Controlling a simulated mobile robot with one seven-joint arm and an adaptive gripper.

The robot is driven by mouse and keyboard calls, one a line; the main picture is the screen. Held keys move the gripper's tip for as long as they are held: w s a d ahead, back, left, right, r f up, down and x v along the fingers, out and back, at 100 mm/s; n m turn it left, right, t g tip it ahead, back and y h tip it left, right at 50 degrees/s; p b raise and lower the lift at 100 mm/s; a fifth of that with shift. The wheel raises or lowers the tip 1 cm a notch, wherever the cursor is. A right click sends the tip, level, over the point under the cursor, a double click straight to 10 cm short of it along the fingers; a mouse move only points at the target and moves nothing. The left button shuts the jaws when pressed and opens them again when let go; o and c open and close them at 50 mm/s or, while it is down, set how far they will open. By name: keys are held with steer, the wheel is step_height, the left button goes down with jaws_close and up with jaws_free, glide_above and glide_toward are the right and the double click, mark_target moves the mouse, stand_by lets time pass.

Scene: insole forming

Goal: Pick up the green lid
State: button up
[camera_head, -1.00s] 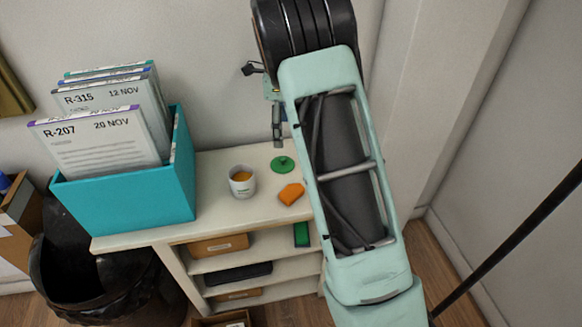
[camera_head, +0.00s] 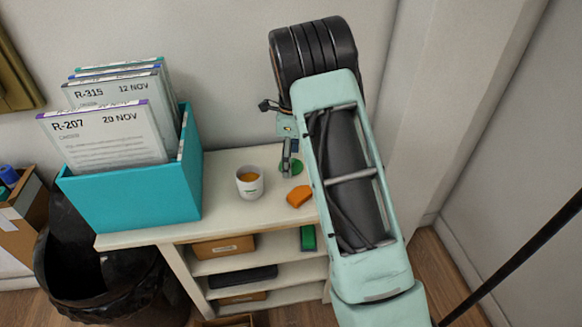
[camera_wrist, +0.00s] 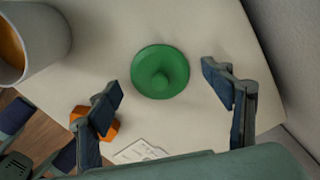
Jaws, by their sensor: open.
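A white cup (camera_head: 249,182) with orange contents stands left of the lid. An orange block (camera_head: 299,197) lies in front. A teal file box (camera_head: 130,204) fills the left end of the shelf unit (camera_head: 225,221). A wall is close behind.

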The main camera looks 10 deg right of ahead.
steer(key=shift+s, duration=0.1)
jaws_close()
stand_by(0.5)
